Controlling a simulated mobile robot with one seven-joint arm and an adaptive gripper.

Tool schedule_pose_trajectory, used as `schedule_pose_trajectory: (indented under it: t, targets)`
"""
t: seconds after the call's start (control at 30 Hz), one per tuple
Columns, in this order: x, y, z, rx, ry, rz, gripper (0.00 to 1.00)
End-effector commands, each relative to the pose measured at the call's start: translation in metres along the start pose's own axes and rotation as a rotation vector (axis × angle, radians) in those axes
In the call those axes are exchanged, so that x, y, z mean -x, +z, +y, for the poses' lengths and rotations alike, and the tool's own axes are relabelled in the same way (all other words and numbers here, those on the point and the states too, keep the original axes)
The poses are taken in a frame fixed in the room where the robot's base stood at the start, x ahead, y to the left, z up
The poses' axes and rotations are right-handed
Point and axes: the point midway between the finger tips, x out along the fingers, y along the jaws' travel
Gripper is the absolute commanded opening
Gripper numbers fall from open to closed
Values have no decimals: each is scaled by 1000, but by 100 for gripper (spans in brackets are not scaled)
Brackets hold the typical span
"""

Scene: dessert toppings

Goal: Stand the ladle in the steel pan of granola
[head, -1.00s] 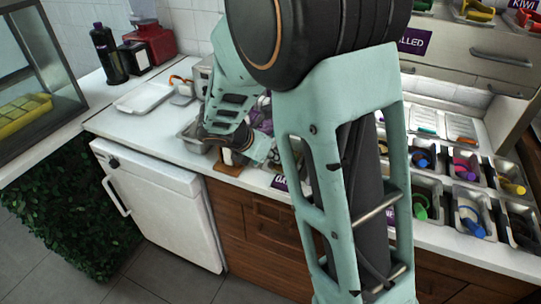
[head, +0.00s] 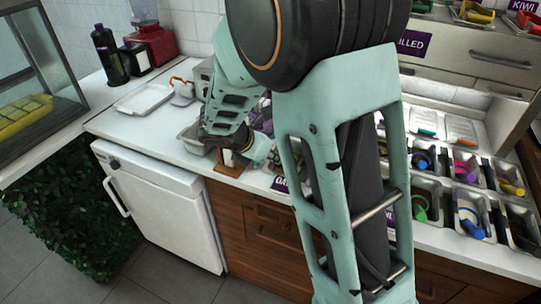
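My mint-green arm comes down over the counter, and its far end, with my gripper (head: 244,143), is low beside a steel pan (head: 191,138). I cannot make out the fingertips or anything held between them. Only the left rim and wall of this steel pan show; the arm hides the rest. I cannot tell whether granola is in it. I cannot make out the ladle; it may be behind my arm.
A white tray (head: 144,99) lies on the counter at the back left. A wooden stand (head: 229,168) is at the counter's front edge below my gripper. Several topping pans with coloured utensils, one with a blue utensil (head: 470,224), fill the right side. A glass case (head: 40,75) stands left.

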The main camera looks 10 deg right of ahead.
Motion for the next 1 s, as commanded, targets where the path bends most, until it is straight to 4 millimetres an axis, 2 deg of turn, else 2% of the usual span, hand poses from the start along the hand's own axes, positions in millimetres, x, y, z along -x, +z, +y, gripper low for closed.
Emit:
schedule_pose_trajectory:
  t: [1.0]
  targets:
    - [-7,-6,0,-1,0,0,0]
